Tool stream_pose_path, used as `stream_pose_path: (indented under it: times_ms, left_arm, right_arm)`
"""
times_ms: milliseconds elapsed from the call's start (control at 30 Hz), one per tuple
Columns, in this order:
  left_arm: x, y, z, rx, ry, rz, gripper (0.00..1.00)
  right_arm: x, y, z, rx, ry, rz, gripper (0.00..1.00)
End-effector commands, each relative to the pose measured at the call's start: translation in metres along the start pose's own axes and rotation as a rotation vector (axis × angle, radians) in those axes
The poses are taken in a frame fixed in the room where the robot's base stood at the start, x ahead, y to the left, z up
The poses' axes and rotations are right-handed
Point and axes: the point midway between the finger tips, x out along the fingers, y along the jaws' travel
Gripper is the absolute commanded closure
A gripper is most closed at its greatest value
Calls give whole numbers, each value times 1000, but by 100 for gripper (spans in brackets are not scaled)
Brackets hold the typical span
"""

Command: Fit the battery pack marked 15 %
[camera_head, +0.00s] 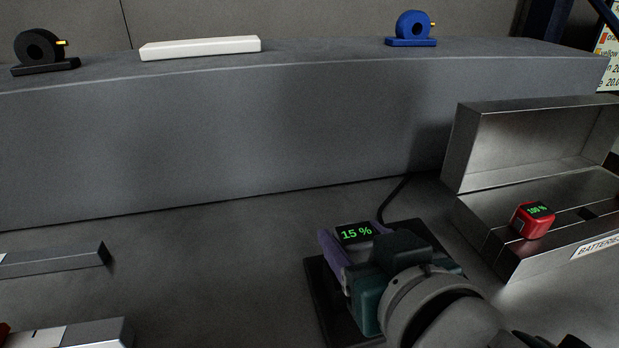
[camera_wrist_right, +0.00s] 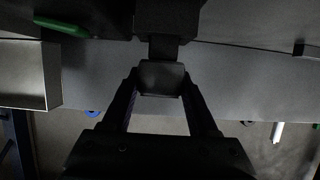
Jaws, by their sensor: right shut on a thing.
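The battery pack marked 15 % (camera_head: 355,232) shows its black display with green digits in the head view. My right gripper (camera_head: 365,255) is around it, and the teal gripper body hides most of its lower part. A purple part stands along its left side; I cannot tell whether it is a finger or something else. In the right wrist view, the fingers (camera_wrist_right: 162,100) flank a dark block (camera_wrist_right: 162,78), shut on it. The pack is over or on a dark base (camera_head: 322,300); contact is hidden. A red battery pack marked 100 % (camera_head: 534,220) sits in the metal case.
The open metal case (camera_head: 515,262) labelled BATTERIES stands at the right. A black cable (camera_head: 393,198) runs behind the dark base. A grey bar (camera_head: 55,262) lies at the left. Blue (camera_head: 410,27) and black (camera_head: 40,50) reels and a white bar (camera_head: 200,47) rest on the raised ledge.

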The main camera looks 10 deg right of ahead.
Motion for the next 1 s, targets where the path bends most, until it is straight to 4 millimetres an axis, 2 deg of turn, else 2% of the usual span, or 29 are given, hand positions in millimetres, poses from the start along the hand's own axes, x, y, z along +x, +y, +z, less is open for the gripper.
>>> stream_pose_path:
  times_ms: [867,900,1000]
  left_arm:
    - [20,0,7,3,0,-2,100]
    - [19,0,6,2,0,-1,100]
    - [19,1,6,-1,0,1,100]
  right_arm:
    - [9,0,21,0,1,0,100]
    - [9,0,20,-1,1,0,38]
    - [8,0,20,-1,1,0,27]
